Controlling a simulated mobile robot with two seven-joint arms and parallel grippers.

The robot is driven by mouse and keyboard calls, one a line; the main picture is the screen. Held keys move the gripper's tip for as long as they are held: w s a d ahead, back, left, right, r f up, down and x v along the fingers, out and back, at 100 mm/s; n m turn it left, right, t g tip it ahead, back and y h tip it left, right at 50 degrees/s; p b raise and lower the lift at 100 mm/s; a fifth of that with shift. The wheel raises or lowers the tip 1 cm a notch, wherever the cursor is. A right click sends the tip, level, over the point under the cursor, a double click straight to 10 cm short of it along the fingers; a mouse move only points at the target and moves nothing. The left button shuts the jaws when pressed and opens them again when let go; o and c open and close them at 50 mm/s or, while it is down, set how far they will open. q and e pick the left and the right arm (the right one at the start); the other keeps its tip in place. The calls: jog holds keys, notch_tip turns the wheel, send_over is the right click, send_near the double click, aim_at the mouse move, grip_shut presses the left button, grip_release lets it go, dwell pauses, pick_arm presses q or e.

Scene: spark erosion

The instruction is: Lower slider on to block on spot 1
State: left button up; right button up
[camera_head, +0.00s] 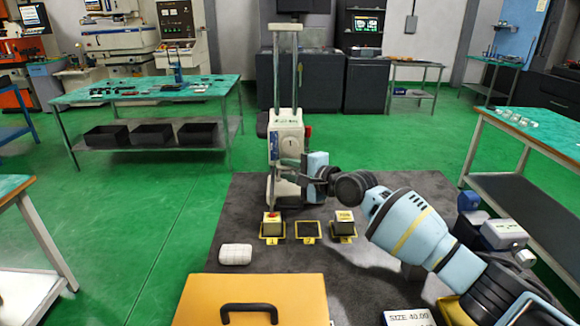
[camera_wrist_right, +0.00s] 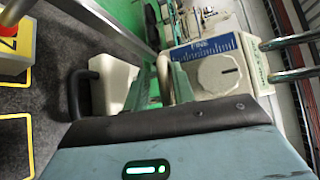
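The slider (camera_head: 286,132) is a pale housing with a dial, on two upright columns. In the right wrist view its dial and blue scale (camera_wrist_right: 216,72) show close up. A thin probe hangs from its left side above a yellow-topped block (camera_head: 272,226) on the left spot; a red part shows at the block's top, and I cannot tell whether they touch. My right gripper (camera_head: 305,167) is at the slider's lower right. My left gripper is not in view.
The middle spot (camera_head: 308,231) is empty; another block (camera_head: 344,224) stands on the right spot. A white object (camera_head: 236,254) lies on the dark mat. A yellow case (camera_head: 250,301) is in front, beside a display (camera_head: 408,317) reading SIZE 40.00. Green-topped tables (camera_head: 150,89) stand around.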

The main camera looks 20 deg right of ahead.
jog(key=shift+o, duration=0.9)
jog(key=shift+f, duration=0.3)
jog(key=shift+r, duration=0.2)
jog(key=p+v, duration=0.1)
jog(key=v, duration=0.6)
jog(key=shift+s+d+p, duration=0.2)
jog(key=shift+s+p, duration=0.1)
